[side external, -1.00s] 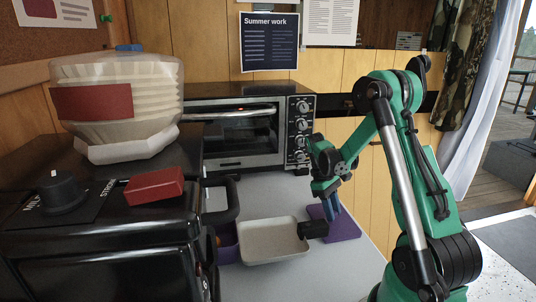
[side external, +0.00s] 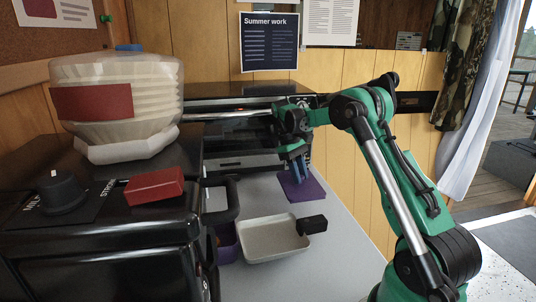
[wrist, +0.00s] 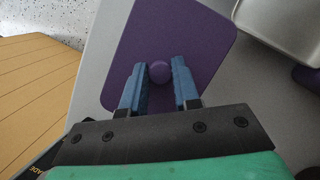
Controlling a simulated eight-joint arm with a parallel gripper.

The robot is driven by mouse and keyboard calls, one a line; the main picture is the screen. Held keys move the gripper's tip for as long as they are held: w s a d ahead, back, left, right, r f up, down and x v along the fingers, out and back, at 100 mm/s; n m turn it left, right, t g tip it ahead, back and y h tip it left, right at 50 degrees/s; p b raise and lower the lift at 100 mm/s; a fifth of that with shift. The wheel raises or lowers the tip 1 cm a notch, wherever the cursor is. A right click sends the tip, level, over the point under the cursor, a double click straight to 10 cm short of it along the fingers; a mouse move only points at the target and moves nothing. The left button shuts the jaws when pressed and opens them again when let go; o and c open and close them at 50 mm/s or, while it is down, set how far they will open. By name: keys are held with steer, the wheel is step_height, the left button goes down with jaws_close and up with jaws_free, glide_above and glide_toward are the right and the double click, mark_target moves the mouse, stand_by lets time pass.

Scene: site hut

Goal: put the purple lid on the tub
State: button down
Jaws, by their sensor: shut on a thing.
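The purple lid (side external: 303,189) is a flat rectangular plate with a round knob (wrist: 160,72) at its middle. My gripper (side external: 298,170) is above it in the side view. In the wrist view, my gripper's two blue fingers (wrist: 158,78) stand on either side of the knob and are shut on it. The lid appears held above the counter, slightly tilted in the side view.
A toaster oven (side external: 235,150) stands behind. The black appliance (side external: 110,240) fills the left front. Grey counter (side external: 325,255) is clear at the right.

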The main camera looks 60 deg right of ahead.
mark_target(288, 178)
steer(key=w, duration=0.1)
steer(key=w+r, duration=0.1)
steer(key=w, duration=0.1)
steer(key=shift+w+d+r, duration=0.2)
steer(key=shift+w+r, duration=0.05)
steer(key=shift+r, duration=0.15)
steer(key=w+a+r+m+t+y, duration=0.2)
steer(key=w+a+m+t, duration=0.1)
steer(key=a+m, duration=0.8)
steer(key=w+a+r+m+t+y, duration=0.25)
steer(key=a+m, duration=0.45)
steer(key=a, duration=0.8)
steer(key=shift+g+h, duration=0.25)
steer(key=shift+h, duration=0.1)
steer(key=shift+s+d+f, duration=0.1)
steer(key=shift+s+f, duration=0.05)
steer(key=shift+f, duration=2.95)
steer(key=shift+f, duration=0.35)
steer(key=c, duration=0.6)
jaws_free()
steer(key=shift+o, duration=0.4)
